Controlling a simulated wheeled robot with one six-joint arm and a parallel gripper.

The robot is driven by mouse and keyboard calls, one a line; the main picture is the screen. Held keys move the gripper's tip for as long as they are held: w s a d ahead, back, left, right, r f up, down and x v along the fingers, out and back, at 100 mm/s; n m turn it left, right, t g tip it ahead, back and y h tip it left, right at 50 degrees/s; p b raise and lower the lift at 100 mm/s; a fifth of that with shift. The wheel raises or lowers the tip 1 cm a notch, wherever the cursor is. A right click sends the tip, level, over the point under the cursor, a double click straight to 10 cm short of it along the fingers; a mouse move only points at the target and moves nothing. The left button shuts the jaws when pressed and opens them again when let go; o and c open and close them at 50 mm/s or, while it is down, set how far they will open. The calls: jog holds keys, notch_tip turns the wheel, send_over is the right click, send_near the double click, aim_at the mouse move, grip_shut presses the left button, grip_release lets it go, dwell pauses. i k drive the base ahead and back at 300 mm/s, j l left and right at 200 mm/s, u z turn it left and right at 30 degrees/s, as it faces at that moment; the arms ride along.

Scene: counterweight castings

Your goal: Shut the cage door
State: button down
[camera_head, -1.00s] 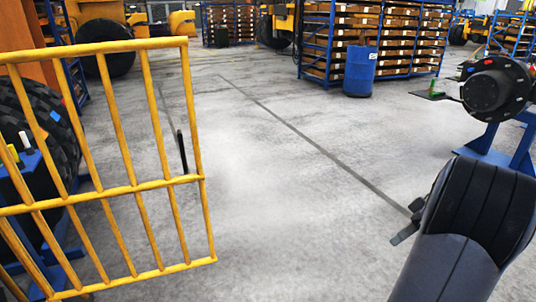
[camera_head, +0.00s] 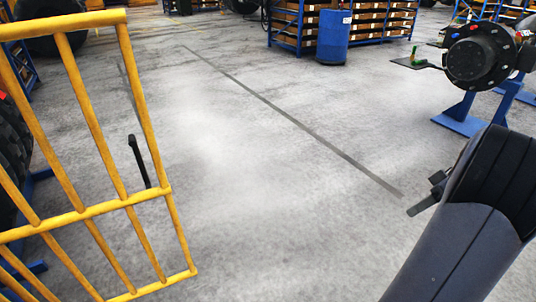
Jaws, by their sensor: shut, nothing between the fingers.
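The yellow barred cage door (camera_head: 88,212) stands at the left of the view, cut off by the left edge. Its free vertical edge faces the middle of the picture. A dark upright handle (camera_head: 139,161) shows at that edge, just above the middle rail. My gripper (camera_head: 422,204) shows as a small dark shape beside my arm at the lower right. It is shut and empty, well to the right of the door and apart from it. The cage frame that the door closes against is not in view.
The concrete floor between door and arm is clear, with a dark line across it. A blue drum (camera_head: 333,37) stands by a blue shelf rack (camera_head: 300,22) at the back. A black hub on a blue stand (camera_head: 480,62) is at the right. A tyre (camera_head: 12,150) is behind the door.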

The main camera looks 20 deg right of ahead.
aim_at(58, 26)
jog(key=i+u, duration=0.2)
jog(key=u, duration=0.2)
jog(key=i+l+u, duration=0.15)
jog(key=u, duration=0.25)
jog(key=i+l+u, duration=0.2)
jog(key=u, duration=0.2)
